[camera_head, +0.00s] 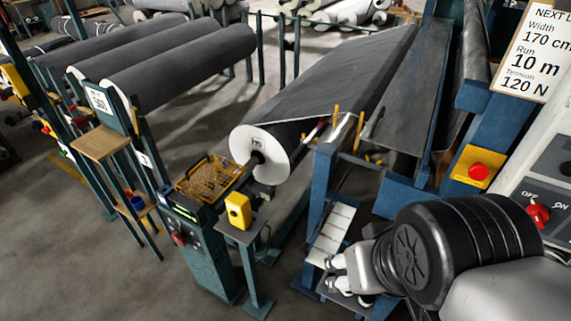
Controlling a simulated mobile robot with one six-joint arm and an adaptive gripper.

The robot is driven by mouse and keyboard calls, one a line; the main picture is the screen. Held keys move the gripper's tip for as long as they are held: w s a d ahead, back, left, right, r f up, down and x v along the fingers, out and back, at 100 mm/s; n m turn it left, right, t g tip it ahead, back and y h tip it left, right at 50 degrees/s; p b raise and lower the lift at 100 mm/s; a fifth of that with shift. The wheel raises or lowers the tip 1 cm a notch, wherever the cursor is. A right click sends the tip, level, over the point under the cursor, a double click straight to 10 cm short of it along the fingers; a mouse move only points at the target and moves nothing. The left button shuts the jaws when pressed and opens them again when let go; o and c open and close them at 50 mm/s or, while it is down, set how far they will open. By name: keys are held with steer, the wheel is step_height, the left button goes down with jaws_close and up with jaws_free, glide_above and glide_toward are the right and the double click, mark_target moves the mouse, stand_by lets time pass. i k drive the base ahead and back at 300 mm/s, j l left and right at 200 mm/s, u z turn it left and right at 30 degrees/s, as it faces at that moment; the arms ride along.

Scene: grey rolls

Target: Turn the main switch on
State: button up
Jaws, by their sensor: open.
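A red emergency button on a yellow box (477,167) sits left of the switch panel. A sign (535,50) hangs above. A blue machine frame (319,185) and a large grey roll (262,146) stand beyond my arm. Open floor (60,260) lies at the left.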

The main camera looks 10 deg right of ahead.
mark_target(540, 213)
steer(key=z, duration=2.2)
